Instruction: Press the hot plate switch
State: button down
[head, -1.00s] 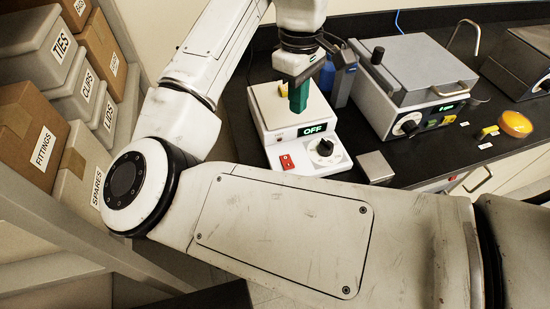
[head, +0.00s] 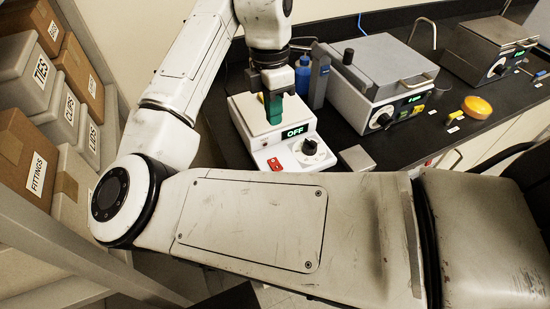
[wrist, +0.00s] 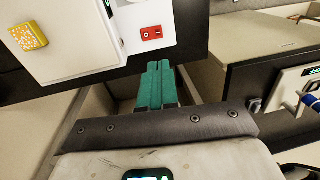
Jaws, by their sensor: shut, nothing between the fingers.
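The hot plate (head: 247,120) is a white box with a flat top and a lit display reading OFF. Its red switch (head: 274,164) sits on the front left, beside a black knob (head: 310,146). My gripper (head: 273,120) has green fingers, closed together and empty. In the head view they point down in front of the hot plate's top, above the switch in the picture. In the wrist view the red switch (wrist: 151,33) shows just beyond the green fingertips (wrist: 158,65), with a visible gap. I see no contact with the switch.
A larger grey-lidded instrument (head: 380,65) stands right of the hot plate, with a blue bottle (head: 303,76) between them. A small metal block (head: 357,158) and an orange dome (head: 477,107) are on the black bench. Labelled boxes (head: 30,155) fill the left shelves.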

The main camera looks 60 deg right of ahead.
aim_at(278, 168)
jog(key=shift+f, duration=0.15)
jog(key=f, duration=0.4)
jog(key=s+f, duration=0.1)
jog(key=f, duration=0.4)
jog(key=a+f, duration=0.1)
jog(key=f, duration=0.3)
jog(key=shift+s+f+p, duration=0.2)
jog(key=shift+f+p, duration=0.1)
jog(key=shift+f, duration=0.05)
